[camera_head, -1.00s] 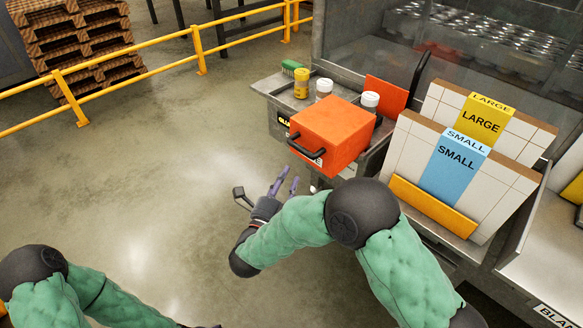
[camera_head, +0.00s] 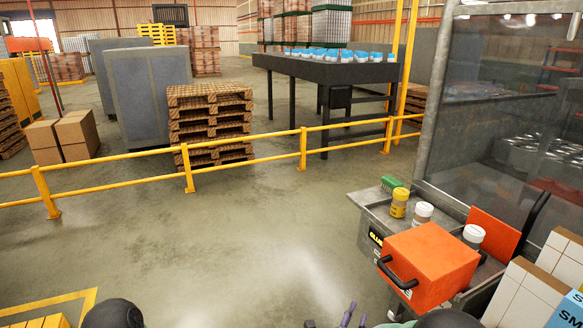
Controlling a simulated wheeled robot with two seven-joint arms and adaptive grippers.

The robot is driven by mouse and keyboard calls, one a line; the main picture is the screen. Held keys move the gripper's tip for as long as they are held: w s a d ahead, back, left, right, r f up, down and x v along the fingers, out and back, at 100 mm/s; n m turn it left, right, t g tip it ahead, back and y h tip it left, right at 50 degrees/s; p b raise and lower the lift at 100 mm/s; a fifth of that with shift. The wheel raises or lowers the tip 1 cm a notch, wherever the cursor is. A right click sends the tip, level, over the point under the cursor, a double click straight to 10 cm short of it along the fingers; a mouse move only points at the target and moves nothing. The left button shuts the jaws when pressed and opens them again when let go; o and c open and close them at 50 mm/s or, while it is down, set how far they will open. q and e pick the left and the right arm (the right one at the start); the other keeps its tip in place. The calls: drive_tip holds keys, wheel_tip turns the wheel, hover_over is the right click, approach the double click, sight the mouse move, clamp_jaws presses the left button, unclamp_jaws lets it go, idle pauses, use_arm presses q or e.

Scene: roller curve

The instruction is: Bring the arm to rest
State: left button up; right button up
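The tips of my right gripper (camera_head: 338,317) show at the bottom edge, left of the orange box. The fingers stand apart with nothing visible between them, and the rest of the hand is cut off by the frame. A rounded dark joint of my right arm shows at the bottom, right of the fingertips. Of my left arm only a dark rounded joint shows at the bottom left. My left gripper is out of view.
An orange box (camera_head: 432,262) with a black handle stands on a metal bench at right, beside white-capped jars, a yellow can (camera_head: 398,203) and a green brush (camera_head: 392,183). A yellow railing (camera_head: 240,143) crosses the floor; pallets (camera_head: 208,118) stand behind. Open floor lies left of the bench.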

drive_tip(key=s+a+f+n+g+y, duration=0.1)
drive_tip(key=s+f+n+g+y, duration=0.15)
drive_tip(key=f, duration=0.35)
drive_tip(key=s+a+f+n+g+y+p, duration=0.1)
drive_tip(key=s+a+f+n+g+y, duration=0.1)
drive_tip(key=f+n+y, duration=0.3)
drive_tip(key=s+a+f+n+g, duration=0.1)
drive_tip(key=s+f+n+g, duration=0.1)
drive_tip(key=f, duration=0.6)
drive_tip(key=s+a+f+n+g+y, duration=0.2)
drive_tip(key=s+f+n+g, duration=0.1)
drive_tip(key=s, duration=0.6)
drive_tip(key=s+a+f+n+g+y+p, duration=0.1)
drive_tip(key=s+f+n+g, duration=0.3)
drive_tip(key=s, duration=0.6)
drive_tip(key=shift+a+f+g+y, duration=0.4)
drive_tip(key=shift+a+y, duration=0.25)
drive_tip(key=shift+y, duration=0.1)
